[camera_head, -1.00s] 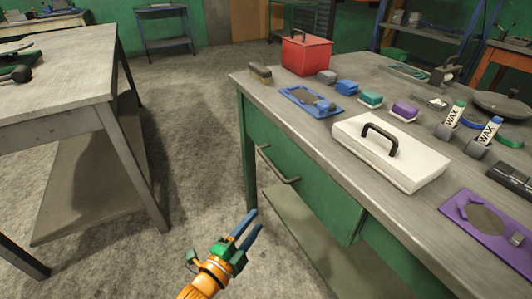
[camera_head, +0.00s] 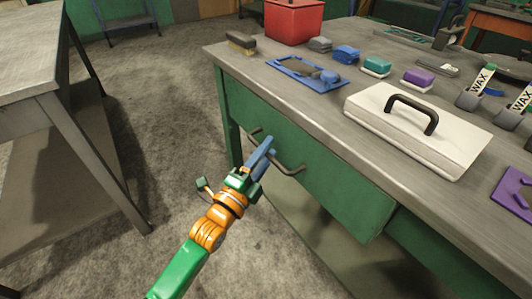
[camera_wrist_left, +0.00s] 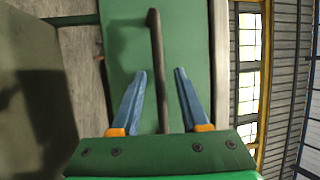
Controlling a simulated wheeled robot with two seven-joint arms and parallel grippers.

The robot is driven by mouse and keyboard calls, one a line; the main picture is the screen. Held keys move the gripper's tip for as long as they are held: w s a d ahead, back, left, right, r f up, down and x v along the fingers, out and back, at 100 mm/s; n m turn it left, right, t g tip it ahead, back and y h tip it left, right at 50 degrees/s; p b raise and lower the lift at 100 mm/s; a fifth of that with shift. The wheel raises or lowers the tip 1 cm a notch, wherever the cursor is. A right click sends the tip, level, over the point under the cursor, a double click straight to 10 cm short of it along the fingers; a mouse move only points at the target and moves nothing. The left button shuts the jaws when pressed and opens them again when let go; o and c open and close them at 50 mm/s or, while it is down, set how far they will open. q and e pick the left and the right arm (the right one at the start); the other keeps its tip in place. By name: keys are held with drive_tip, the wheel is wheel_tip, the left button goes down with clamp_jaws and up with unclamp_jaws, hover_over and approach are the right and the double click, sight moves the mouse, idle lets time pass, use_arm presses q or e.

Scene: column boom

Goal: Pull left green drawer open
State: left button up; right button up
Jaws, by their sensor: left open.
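The left green drawer (camera_head: 335,190) is in the front of the workbench and looks shut. Its dark bar handle (camera_head: 287,170) runs along the drawer front, partly hidden behind my gripper in the head view. My left gripper (camera_head: 266,150) is open at the handle, its blue fingers reaching toward the drawer front. In the left wrist view, the handle (camera_wrist_left: 157,70) runs between the two spread fingers (camera_wrist_left: 160,80), with a gap on each side. I cannot tell whether a finger touches it. My right gripper is not in view.
The workbench top (camera_head: 300,105) holds a red box (camera_head: 293,22), a brush (camera_head: 241,43), a blue tray (camera_head: 300,75) and a white case (camera_head: 420,130). Another table (camera_head: 30,60) stands at the left. The floor (camera_head: 150,110) between them is clear.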

use_arm(q)
clamp_jaws()
idle(1.4)
